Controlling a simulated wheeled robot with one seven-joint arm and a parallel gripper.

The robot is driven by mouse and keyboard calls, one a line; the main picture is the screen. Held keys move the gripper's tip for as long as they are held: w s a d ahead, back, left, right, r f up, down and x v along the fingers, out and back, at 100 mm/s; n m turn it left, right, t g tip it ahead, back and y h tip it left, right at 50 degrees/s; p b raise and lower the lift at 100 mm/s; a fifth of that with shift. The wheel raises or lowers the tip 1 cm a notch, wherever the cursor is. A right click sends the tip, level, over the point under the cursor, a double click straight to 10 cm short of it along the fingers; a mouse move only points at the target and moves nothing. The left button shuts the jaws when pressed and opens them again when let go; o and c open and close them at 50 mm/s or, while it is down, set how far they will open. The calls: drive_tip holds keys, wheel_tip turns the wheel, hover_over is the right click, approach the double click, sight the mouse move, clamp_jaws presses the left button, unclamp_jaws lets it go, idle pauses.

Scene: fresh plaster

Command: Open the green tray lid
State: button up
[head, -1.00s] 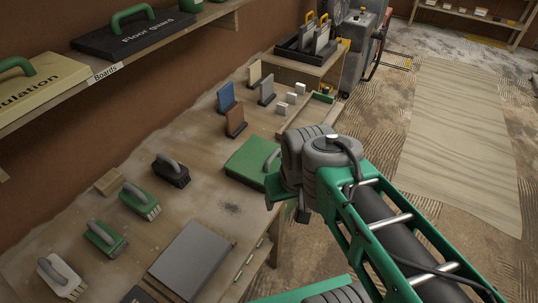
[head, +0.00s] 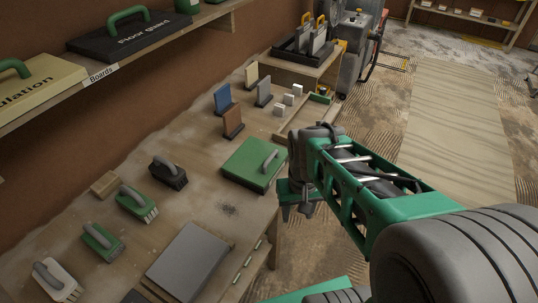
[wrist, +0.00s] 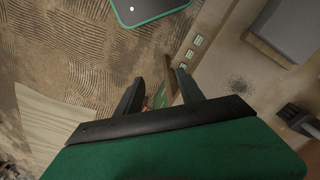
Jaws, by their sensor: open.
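The green lid (head: 248,170) lies flat and closed on the workbench near its right edge. Its grey bar handle (head: 270,160) stands on the right part of the lid. My gripper (head: 297,211) is beside the bench edge, just right of and nearer than the lid, apart from it. In the wrist view my gripper (wrist: 160,90) has its two dark fingers spread with nothing held between them. The lid is not visible in the wrist view, where my green gripper body covers the lower part.
A grey slab (head: 188,262) lies on the near bench, and several handled brushes, one black (head: 168,172), line its left side. Upright coloured boards (head: 222,99) and small white blocks (head: 288,99) stand beyond the lid. A shelf (head: 130,66) hangs at left.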

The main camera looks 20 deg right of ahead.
drive_tip(key=shift+y, duration=0.3)
drive_tip(key=w, duration=0.2)
drive_tip(key=w+d+f, duration=0.1)
drive_tip(key=w, duration=0.4)
drive_tip(key=shift+w+d+f, duration=0.1)
drive_tip(key=shift+d+f, duration=0.2)
drive_tip(key=shift+f, duration=0.05)
drive_tip(key=shift+c, duration=1)
drive_tip(key=m+t+y, duration=0.1)
drive_tip(key=m, duration=0.7)
approach(270, 157)
drive_tip(key=f, duration=0.5)
drive_tip(key=w+a+f, duration=0.1)
drive_tip(key=f, duration=0.2)
drive_tip(key=shift+r, duration=0.1)
clamp_jaws()
